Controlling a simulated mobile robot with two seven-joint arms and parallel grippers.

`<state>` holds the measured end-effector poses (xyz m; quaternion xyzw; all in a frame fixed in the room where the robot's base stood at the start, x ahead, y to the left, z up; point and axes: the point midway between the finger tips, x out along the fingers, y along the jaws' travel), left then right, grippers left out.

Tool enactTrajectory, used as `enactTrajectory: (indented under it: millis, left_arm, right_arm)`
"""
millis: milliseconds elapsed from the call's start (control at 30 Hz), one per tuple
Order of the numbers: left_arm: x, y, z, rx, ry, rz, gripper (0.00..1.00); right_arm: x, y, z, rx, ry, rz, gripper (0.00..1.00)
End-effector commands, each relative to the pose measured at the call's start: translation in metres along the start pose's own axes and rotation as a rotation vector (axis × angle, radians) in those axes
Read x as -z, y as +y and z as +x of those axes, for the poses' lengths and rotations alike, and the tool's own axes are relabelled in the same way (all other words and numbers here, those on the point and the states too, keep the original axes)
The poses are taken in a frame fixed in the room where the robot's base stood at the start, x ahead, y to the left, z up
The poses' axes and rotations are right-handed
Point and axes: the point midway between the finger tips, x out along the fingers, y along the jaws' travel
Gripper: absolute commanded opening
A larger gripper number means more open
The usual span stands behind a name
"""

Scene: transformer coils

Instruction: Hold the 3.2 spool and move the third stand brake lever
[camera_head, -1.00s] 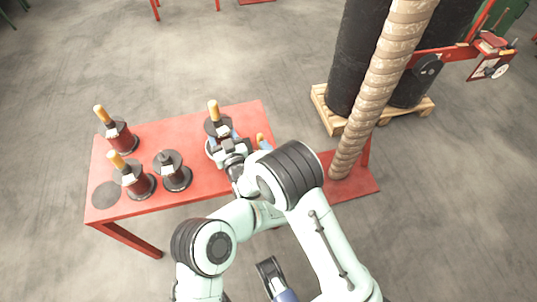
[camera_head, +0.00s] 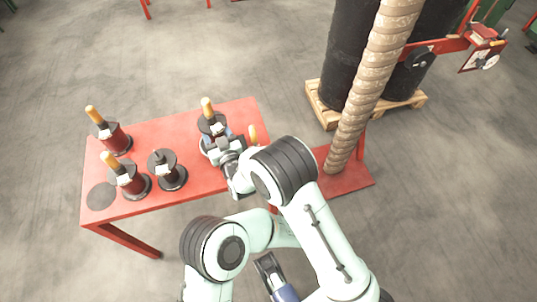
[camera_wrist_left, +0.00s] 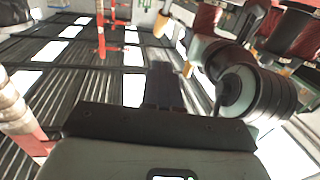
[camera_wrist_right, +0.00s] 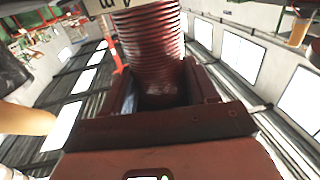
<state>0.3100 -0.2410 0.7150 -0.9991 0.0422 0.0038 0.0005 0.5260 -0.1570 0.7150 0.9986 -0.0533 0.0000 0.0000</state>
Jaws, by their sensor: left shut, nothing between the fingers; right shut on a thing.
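My right gripper (camera_head: 226,143) is at the far right of the red table, at a dark spool stand with an orange-yellow handle (camera_head: 207,105). In the right wrist view its fingers (camera_wrist_right: 165,98) are shut on a spool wound with reddish wire (camera_wrist_right: 150,45). A white label shows at the top of that view, but I cannot read a size on it. My left gripper (camera_head: 268,270) is low in the head view, away from the table. In the left wrist view its fingers (camera_wrist_left: 164,88) are shut and empty. I cannot make out a brake lever clearly.
Several other spool stands, (camera_head: 115,137), (camera_head: 130,180) and (camera_head: 167,170), stand on the left of the red table (camera_head: 175,127). A thick ribbed column (camera_head: 365,90) rises from a red base on the right. Black cylinders stand on a wooden pallet (camera_head: 322,108).

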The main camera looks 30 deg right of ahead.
Motion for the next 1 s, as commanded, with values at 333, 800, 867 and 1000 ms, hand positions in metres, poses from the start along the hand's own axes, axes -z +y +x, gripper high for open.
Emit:
enactTrajectory:
  millis: [333,800,867,1000]
  left_arm:
    - [0.000,0.000,-0.021,0.001,0.000,0.000,0.00]
    - [0.000,0.000,-0.021,0.001,0.000,0.001,0.00]
    - [0.000,0.000,-0.021,0.001,0.000,0.001,0.00]
    - [-0.001,0.000,-0.020,0.001,0.000,0.001,0.00]
  right_arm:
    - [0.000,0.000,0.000,0.000,0.000,0.000,0.22]
    - [0.000,0.000,0.000,0.000,0.000,0.000,0.88]
    - [0.000,0.000,0.000,0.000,0.000,0.000,0.88]
    - [0.000,0.000,0.002,0.000,0.001,0.000,0.88]
